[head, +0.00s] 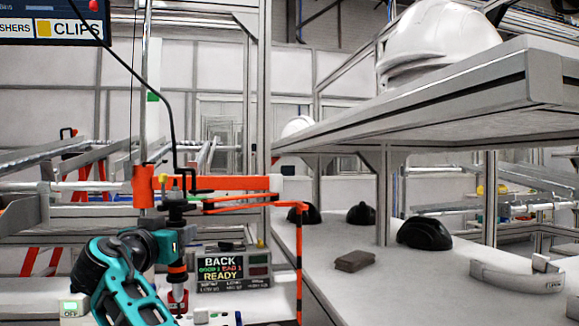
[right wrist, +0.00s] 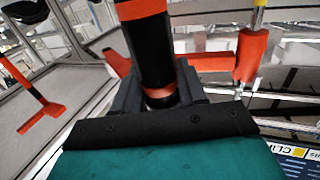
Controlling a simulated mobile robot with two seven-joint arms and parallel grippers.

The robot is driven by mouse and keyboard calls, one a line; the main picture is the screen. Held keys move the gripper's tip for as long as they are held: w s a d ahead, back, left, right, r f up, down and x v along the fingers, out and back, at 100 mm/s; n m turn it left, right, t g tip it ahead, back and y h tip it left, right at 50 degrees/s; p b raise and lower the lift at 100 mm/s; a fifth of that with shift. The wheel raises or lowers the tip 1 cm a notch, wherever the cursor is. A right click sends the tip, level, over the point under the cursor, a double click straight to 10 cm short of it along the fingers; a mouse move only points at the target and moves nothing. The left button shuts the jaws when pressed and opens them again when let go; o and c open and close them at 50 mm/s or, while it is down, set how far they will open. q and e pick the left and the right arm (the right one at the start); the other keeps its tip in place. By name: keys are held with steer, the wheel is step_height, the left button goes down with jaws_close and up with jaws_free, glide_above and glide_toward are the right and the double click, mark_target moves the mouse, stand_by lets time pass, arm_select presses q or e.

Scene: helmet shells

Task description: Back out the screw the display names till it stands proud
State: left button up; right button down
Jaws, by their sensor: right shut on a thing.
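The display (head: 232,267) reads "BACK" and "READY" with a smaller green and red line between that I cannot read surely. No screw can be made out. My left gripper is not in view.
An orange support arm (head: 215,184) and a striped post (head: 299,255) stand close to the driver. Dark helmet shells (head: 424,233) and a brown block (head: 355,261) lie on the right bench (head: 330,290). A white helmet (head: 438,40) sits on the upper shelf.

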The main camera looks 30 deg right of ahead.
mark_target(168, 205)
steer(key=shift+f, duration=0.3)
stand_by(0.5)
steer(key=shift+r+p, duration=2.05)
steer(key=shift+r, duration=1.05)
steer(key=shift+w, duration=0.1)
